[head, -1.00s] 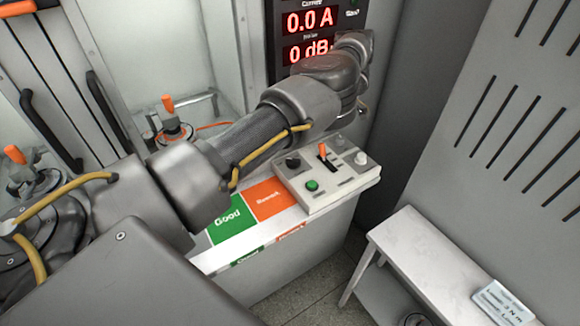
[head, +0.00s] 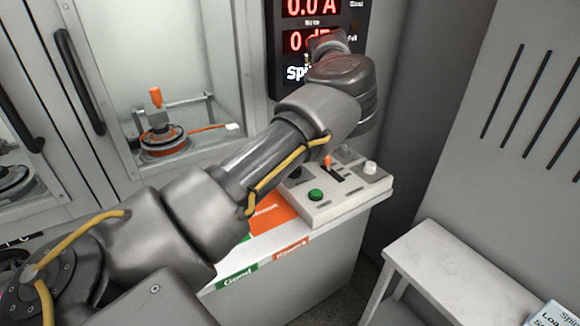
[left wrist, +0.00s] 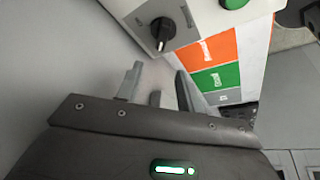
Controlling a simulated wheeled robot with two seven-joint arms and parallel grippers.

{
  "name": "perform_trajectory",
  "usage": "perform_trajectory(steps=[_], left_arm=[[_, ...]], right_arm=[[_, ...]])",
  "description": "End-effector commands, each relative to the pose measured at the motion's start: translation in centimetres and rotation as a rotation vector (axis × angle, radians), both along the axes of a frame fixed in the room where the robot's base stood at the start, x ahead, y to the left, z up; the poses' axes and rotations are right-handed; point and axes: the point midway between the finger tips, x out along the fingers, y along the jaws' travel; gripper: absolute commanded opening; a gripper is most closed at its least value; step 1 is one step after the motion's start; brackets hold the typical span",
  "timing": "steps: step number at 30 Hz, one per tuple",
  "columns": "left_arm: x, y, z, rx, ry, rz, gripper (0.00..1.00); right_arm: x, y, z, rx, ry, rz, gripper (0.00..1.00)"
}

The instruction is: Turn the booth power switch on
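The control box (head: 345,208) sits on the bench's right end. It carries a green button (head: 316,195), an orange-tipped lever (head: 327,161), a pale knob (head: 370,167) and a black rotary knob. The labels are too small to read, so I cannot tell which control is the booth power switch. In the left wrist view the black knob (left wrist: 163,31) has a white pointer line and stands just beyond my left gripper (left wrist: 158,88). The gripper's fingers are apart, with nothing between them, and not touching the knob. My right gripper is not seen.
Green and orange mats (left wrist: 215,80) lie beside the box. A display (head: 318,40) with red digits is on the wall behind. A glazed cabinet (head: 175,85) holds a motor with an orange-topped clamp. A pale stool or side table (head: 450,265) stands at right.

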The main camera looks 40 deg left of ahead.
Motion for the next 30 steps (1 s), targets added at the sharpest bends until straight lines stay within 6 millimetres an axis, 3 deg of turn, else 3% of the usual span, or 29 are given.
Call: perform_trajectory(steps=[9,15,27,30], left_arm=[[-1.2,2.0,-5.6,0.000,0.003,0.001,0.37],[-1.6,2.8,-7.9,0.000,0.001,0.000,0.37],[-1.7,3.1,-8.7,0.000,0.000,-0.001,0.37],[-1.7,3.1,-8.7,0.000,0.000,-0.001,0.27]], right_arm=[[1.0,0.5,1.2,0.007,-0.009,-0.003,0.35],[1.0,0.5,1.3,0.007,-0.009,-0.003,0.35],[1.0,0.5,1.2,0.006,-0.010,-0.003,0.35],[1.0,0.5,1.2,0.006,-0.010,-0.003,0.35]])
